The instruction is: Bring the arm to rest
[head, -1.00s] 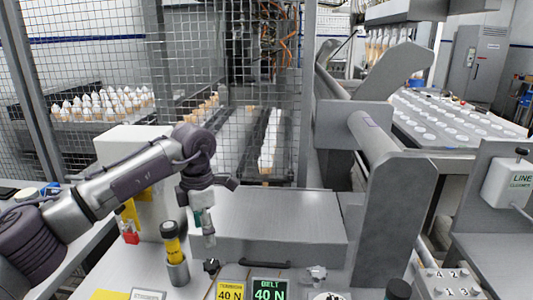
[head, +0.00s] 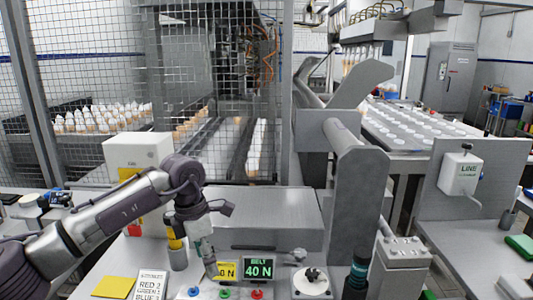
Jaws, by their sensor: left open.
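My left arm comes in from the left. My left gripper (head: 206,262) points down over the near bench, its fingers open and apparently empty. It hangs in front of the grey metal box and partly covers the yellow 40 N sign (head: 228,271). A dark and yellow tool stands in a grey cup (head: 178,259) just left of the gripper, partly behind my wrist. My right gripper is not in view.
A green BELT 40 N display (head: 259,268) stands right of the gripper. The grey metal box (head: 270,220) and a white box (head: 137,150) stand behind. A yellow pad (head: 114,287) and a text card (head: 150,284) lie in front. A wire fence closes off the back.

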